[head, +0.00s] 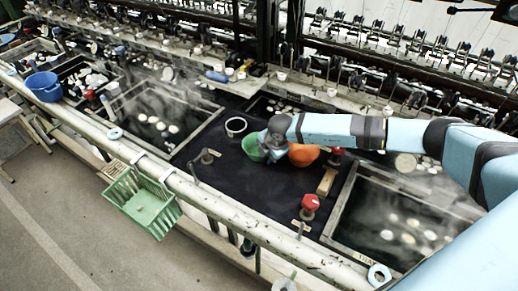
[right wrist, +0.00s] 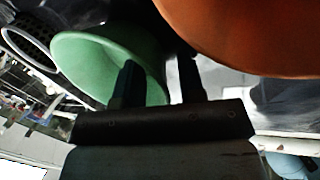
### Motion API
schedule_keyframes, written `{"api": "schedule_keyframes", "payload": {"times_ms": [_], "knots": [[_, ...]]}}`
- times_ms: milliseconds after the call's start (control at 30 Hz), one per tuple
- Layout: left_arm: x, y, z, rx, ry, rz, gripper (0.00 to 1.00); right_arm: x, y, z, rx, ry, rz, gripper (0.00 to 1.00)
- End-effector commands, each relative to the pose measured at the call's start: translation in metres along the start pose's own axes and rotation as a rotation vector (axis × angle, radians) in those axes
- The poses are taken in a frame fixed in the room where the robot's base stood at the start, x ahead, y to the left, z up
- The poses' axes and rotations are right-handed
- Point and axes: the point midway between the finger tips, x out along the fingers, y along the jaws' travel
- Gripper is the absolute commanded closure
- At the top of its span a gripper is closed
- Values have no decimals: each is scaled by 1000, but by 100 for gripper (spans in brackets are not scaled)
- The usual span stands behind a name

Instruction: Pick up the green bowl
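The green bowl (head: 250,146) sits on the dark surface between the basins, left of the orange bowl (head: 303,155). My right gripper (head: 267,154) is at the green bowl's right side, partly hiding it. In the right wrist view the green bowl (right wrist: 95,55) shows its inside. My right gripper (right wrist: 160,82) has its two fingers apart there: the left finger lies across the bowl's inside, the right one is past the rim. The bowl's right edge shows between them; contact is unclear. The orange bowl (right wrist: 250,30) is close at upper right. My left gripper is not in view.
A white-rimmed round container (head: 236,126) stands just behind and left of the green bowl. Red-knobbed fittings (head: 310,202) and a wooden block (head: 326,181) are to the right. A green basket (head: 145,203) hangs on the front rail. Steaming basins lie on both sides.

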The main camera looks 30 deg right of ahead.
Motion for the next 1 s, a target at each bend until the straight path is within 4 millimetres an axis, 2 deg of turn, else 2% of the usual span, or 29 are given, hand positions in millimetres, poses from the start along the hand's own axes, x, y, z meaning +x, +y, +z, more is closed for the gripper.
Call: {"api": "schedule_keyframes", "payload": {"times_ms": [133,167,300,767,867,1000], "knots": [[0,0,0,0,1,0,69,0,0,0,0,0,0,64],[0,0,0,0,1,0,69,0,0,0,0,0,0,68],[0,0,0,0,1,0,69,0,0,0,0,0,0,100],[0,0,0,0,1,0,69,-4,1,0,0,0,-1,100],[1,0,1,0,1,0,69,-12,4,0,0,1,1,100],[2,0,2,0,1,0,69,-33,11,0,-1,1,2,100]]}}
